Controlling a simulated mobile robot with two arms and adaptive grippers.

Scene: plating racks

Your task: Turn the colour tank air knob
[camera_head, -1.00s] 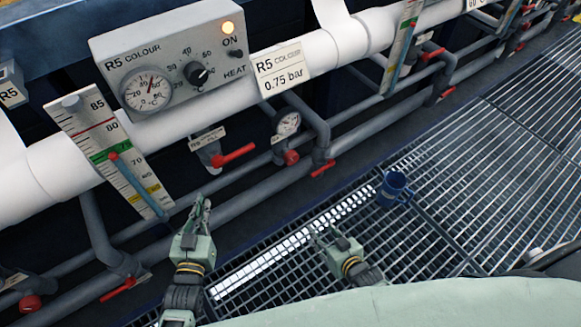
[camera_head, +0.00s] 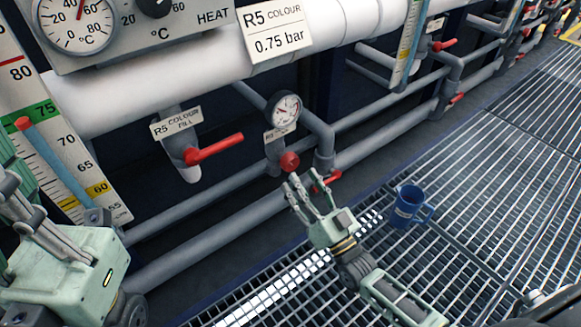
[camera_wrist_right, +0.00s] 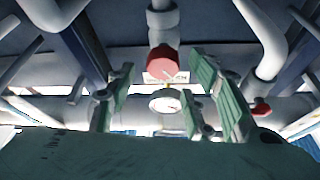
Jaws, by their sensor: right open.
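The round red knob (camera_head: 289,161) sits on a grey pipe under a small pressure gauge (camera_head: 284,109). A tag (camera_head: 279,133) between them is too small to read. My right gripper (camera_head: 306,188) is open and empty, just below and to the right of the knob, with its fingers pointing up toward it. In the right wrist view the red knob (camera_wrist_right: 163,60) shows between the two open fingers (camera_wrist_right: 160,85), ahead of them, with the gauge (camera_wrist_right: 166,101) beyond. My left gripper (camera_head: 40,230) is at the lower left, partly cut off by the frame; its opening is unclear.
A sign (camera_head: 275,32) reads "R5 COLOUR 0.75 bar". A red lever (camera_head: 214,149) by the "R5 COLOUR FILL" tag is left of the knob. Another red handle (camera_head: 326,181) sits close to my right fingers. A blue mug (camera_head: 408,208) stands on the grating.

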